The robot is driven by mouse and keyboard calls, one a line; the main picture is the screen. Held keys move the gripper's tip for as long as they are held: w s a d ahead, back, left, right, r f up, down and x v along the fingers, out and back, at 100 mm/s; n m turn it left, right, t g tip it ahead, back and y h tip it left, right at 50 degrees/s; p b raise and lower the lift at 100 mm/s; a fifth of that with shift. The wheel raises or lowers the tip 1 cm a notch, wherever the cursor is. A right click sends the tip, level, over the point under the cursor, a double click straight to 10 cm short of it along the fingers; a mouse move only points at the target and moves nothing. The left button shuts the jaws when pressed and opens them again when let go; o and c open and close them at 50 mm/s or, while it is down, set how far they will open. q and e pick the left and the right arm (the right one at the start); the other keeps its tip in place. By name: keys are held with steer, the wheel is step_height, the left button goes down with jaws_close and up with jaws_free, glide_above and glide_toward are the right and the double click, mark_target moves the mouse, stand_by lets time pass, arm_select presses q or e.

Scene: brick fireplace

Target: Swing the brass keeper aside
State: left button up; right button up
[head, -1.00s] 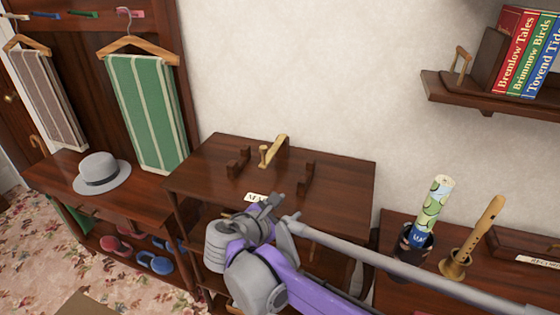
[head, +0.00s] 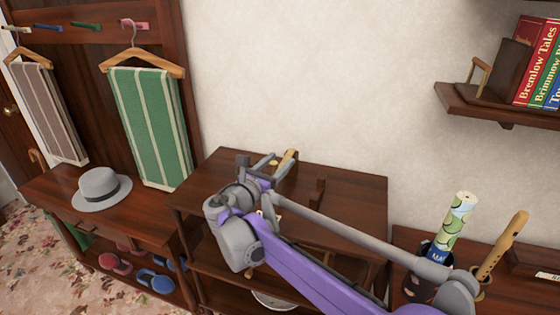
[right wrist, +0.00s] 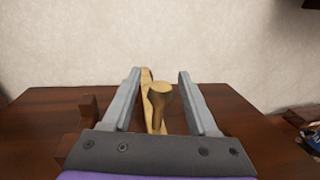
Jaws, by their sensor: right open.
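The brass keeper (head: 287,160) stands on the dark wooden cabinet top (head: 350,194), partly hidden by my right gripper in the head view. My right gripper (head: 262,165) is open over the cabinet top. Its fingers (right wrist: 160,76) lie to either side of the keeper, with a gap on each side. I cannot tell how far the fingertips reach past the knob. My left gripper is not in view.
A dark wooden block (head: 317,192) stands right of the keeper; another (right wrist: 88,108) shows left in the wrist view. A grey hat (head: 101,189) sits on the left bench. A rolled map (head: 457,222) and recorder (head: 503,245) stand at right. Books (head: 537,62) fill a shelf above.

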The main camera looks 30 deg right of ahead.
steer(key=shift+w+d, duration=0.25)
steer(key=shift+d, duration=0.2)
jaws_close()
stand_by(1.2)
